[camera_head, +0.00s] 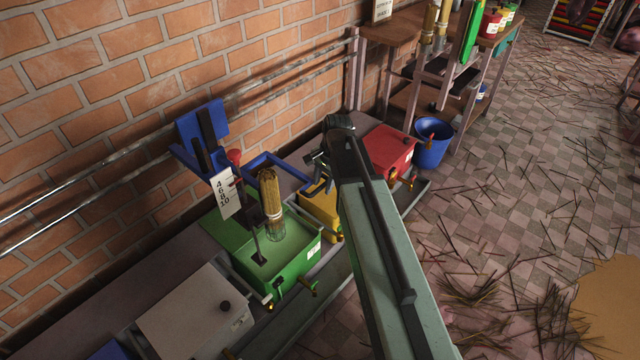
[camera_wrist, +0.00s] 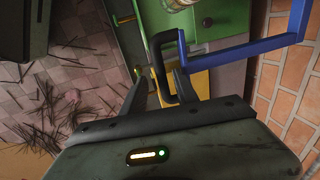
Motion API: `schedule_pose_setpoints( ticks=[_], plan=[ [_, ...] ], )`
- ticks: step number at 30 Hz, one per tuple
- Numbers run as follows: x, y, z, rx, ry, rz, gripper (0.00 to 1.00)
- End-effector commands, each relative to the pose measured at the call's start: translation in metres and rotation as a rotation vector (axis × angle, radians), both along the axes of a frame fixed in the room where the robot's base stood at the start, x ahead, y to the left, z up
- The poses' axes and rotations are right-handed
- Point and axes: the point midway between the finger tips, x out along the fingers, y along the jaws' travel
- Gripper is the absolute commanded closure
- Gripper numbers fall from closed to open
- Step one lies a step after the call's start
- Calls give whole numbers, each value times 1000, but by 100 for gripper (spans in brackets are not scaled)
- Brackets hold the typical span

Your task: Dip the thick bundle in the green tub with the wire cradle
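The green tub (camera_head: 296,272) stands in the row along the wall in the head view. The thick bundle (camera_head: 268,187) of tan sticks stands upright over its green liquid, its lower part inside the wire cradle (camera_head: 274,228). I cannot tell whether its foot touches the liquid. A blue lever frame (camera_head: 290,164) reaches from the rig; its bar also shows in the wrist view (camera_wrist: 248,47), ending in a black looped handle (camera_wrist: 160,50). My gripper (camera_head: 322,172) is at this handle. In the wrist view its fingers (camera_wrist: 163,84) stand apart around the handle, with a gap visible.
A yellow tub (camera_head: 320,212) and a red tub (camera_head: 390,150) stand beyond the green one; a grey lidded tub (camera_head: 195,312) stands nearer. A scale card (camera_head: 225,194) hangs by the rig. A blue bucket (camera_head: 433,145) stands by the bench. Loose sticks litter the tiled floor.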

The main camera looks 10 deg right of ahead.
Motion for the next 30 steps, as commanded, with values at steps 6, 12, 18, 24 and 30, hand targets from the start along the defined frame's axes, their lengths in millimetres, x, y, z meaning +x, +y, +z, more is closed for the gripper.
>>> schedule_pose_setpoints(
  ticks=[6,12,18,24,30],
  plan=[
    [0,1,4,1,-2,1,64],
    [-4,-2,31,1,-2,0,64],
    [-10,-6,68,1,-1,0,64],
    [-13,-9,79,1,-1,0,64],
    [-13,-9,76,1,-1,0,64]
  ],
)
